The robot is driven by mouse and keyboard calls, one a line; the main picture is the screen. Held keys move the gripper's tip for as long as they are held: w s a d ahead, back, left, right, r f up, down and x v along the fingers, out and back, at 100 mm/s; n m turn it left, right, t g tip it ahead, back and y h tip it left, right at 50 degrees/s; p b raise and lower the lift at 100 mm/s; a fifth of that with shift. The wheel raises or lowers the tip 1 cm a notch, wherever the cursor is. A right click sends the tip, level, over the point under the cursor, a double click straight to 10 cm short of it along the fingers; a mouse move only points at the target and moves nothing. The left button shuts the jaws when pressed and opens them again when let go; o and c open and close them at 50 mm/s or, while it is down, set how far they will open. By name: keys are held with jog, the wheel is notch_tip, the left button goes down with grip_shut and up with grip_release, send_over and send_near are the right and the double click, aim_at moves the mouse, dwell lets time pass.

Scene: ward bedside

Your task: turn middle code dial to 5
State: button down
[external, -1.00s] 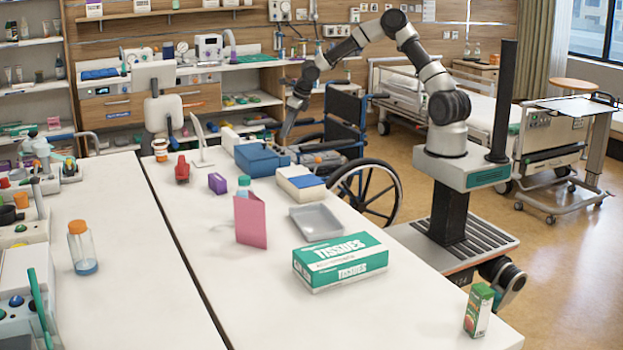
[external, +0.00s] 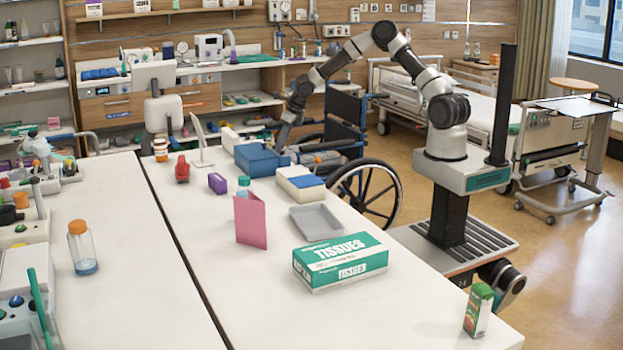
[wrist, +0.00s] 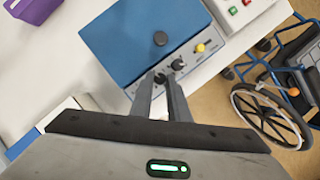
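A blue box (external: 262,160) with a grey control panel sits at the table's far right edge; its blue lid also fills the upper middle of the wrist view (wrist: 135,40). The panel carries small dials, including a dark one (wrist: 178,65) right of the fingertips and a yellow knob (wrist: 200,47) farther right. My gripper (wrist: 162,78) points down at the panel, its fingers a small gap apart. Another dark dial shows at the fingertips; whether they touch it is unclear. Dial numbers are too small to read. In the external view my gripper (external: 282,140) is beside the box.
A wheelchair (external: 350,140) stands beyond the table edge. On the table nearby are a purple box (external: 217,184), a white and blue box (external: 300,181), a grey tray (external: 315,221), a pink folder (external: 251,220) and a tissue box (external: 340,262). The table's front middle is clear.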

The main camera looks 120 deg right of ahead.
jog(key=shift+m, duration=0.3)
jog(key=m, duration=0.1)
jog(key=m+g, duration=0.1)
jog(key=m+h, duration=0.1)
jog(key=m, duration=0.1)
jog(key=shift+w+a+g, duration=0.2)
jog(key=shift+w+g, duration=0.1)
jog(key=m, duration=0.2)
jog(key=m+g+p, duration=0.1)
jog(key=m, duration=0.1)
jog(key=shift+w+g, duration=0.15)
jog(key=shift+g, duration=0.15)
jog(key=shift+m+g+p, duration=0.3)
jog(key=shift+m+p, duration=0.05)
jog(key=shift+m, duration=0.75)
jog(key=c, duration=2)
grip_release()
jog(key=shift+w, duration=0.1)
